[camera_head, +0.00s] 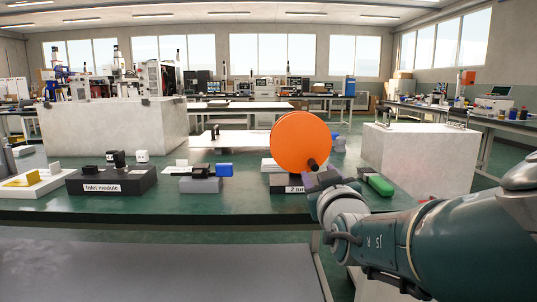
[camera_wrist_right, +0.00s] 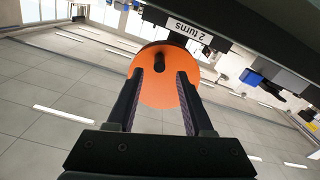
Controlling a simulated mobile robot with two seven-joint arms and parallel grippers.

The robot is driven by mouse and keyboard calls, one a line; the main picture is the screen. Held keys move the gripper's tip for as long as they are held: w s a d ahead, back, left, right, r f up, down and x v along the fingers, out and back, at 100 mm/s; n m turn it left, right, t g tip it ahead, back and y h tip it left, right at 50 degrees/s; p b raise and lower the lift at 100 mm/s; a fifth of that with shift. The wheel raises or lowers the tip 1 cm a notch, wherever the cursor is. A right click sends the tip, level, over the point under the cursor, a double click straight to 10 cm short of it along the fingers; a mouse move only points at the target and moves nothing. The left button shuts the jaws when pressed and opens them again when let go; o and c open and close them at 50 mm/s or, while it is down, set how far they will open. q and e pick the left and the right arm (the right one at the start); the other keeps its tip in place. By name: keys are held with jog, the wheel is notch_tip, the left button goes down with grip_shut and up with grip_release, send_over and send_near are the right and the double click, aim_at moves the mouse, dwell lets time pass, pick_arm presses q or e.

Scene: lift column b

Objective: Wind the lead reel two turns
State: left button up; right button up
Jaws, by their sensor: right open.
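The lead reel (camera_head: 298,138) is a large orange disc standing upright on a stand near the table's front. Its dark crank handle (camera_head: 313,164) sticks out from the lower right of the disc face. In the right wrist view the reel (camera_wrist_right: 160,95) fills the space behind my fingers, and the handle (camera_wrist_right: 159,63) shows between the fingertips. My right gripper (camera_head: 322,176) is just below the handle in the head view. It is open and holds nothing; I cannot tell whether a finger touches the handle. My left gripper is not in view.
A partly hidden "2 turns" label (camera_head: 294,189) is on the reel's stand. To its left are a grey block with a blue part (camera_head: 224,170) and the black inlet module (camera_head: 112,180). A green cylinder (camera_head: 380,184) lies right. Large pale blocks (camera_head: 115,127) (camera_head: 420,157) stand on either side.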

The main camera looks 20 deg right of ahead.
pick_arm(q)
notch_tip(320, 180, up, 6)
jog(key=p, duration=0.4)
pick_arm(e)
jog(key=v, duration=0.5)
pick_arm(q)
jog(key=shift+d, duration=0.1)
